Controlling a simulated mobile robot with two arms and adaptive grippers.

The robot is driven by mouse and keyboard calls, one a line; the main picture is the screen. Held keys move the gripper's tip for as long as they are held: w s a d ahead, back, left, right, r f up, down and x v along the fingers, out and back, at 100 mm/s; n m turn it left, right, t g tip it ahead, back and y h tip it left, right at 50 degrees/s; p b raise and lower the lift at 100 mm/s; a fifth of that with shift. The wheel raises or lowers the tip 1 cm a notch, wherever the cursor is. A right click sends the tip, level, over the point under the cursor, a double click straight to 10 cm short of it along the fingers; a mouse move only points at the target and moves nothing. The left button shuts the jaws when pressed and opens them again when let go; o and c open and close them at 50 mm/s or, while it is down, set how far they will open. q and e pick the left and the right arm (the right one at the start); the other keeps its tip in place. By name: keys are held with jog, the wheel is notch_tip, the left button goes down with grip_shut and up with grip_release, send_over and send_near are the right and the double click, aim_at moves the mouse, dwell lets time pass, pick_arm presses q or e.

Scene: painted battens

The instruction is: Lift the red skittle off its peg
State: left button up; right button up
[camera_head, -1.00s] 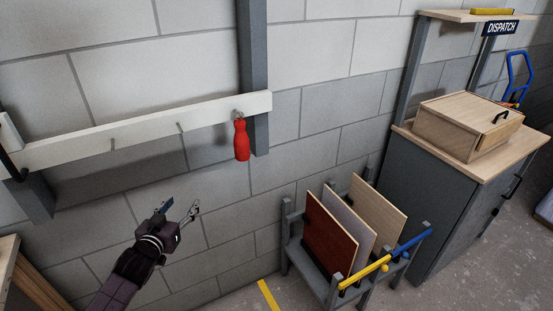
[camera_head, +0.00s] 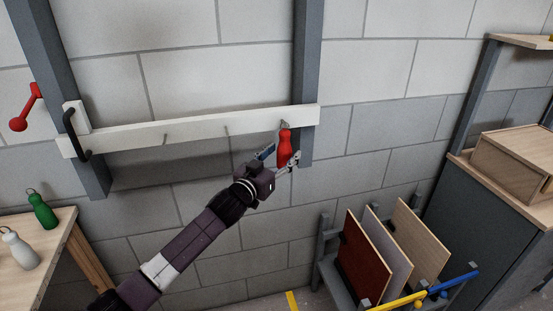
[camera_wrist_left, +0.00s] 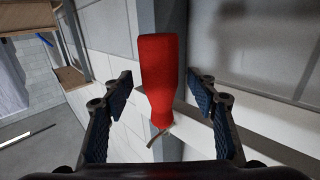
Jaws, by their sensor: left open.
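The red skittle (camera_head: 284,147) hangs by its wire loop from a peg near the right end of the white batten (camera_head: 195,130). My left gripper (camera_head: 281,158) is open at the skittle, one finger on each side in the head view. In the left wrist view the skittle (camera_wrist_left: 163,75) stands between the open fingers of my left gripper (camera_wrist_left: 160,82), with gaps visible on both sides. Its loop (camera_wrist_left: 157,137) shows at the narrow end. The exact contact of loop and peg is too small to tell. My right gripper is not in view.
Two bare pegs sit farther left on the batten. A black handle (camera_head: 75,135) and a red lever (camera_head: 27,108) are at its left. Green (camera_head: 42,210) and white (camera_head: 20,249) skittles stand on a wooden top. A rack with boards (camera_head: 364,258) stands at lower right.

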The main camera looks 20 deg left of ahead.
pick_arm(q)
jog(key=shift+w+d, duration=0.1)
jog(key=shift+w, duration=0.75)
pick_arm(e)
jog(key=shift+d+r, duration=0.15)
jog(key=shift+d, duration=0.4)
pick_arm(q)
jog(key=c, duration=1.2)
jog(key=o, duration=0.5)
jog(key=c, duration=0.4)
jog(key=shift+r, duration=0.1)
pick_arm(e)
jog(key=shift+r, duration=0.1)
pick_arm(q)
jog(key=shift+r+p, duration=0.1)
jog(key=shift+p, duration=0.2)
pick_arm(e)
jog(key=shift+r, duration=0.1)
